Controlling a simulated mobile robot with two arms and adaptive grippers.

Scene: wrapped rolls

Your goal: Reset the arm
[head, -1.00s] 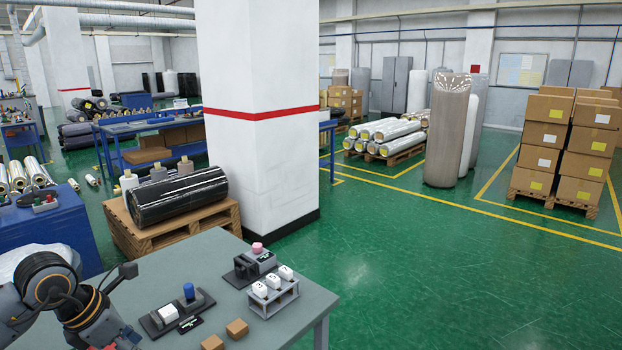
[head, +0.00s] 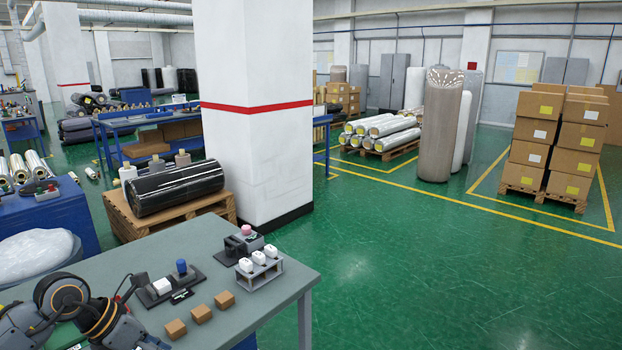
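My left arm comes in at the lower left in the head view, bent over the corner of the grey table (head: 245,328). Its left gripper (head: 139,283) shows only in part, as a dark tip behind the arm links, close to the black holder. I cannot see both fingers or whether it holds anything. My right gripper is not in view.
On the table are a black holder with a white block and blue-topped piece (head: 181,267), a grey rack of white pieces (head: 260,270), a pink-topped device (head: 245,240) and three brown blocks (head: 201,313). A white pillar (head: 256,150) stands behind. Green floor (head: 430,270) is clear at right.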

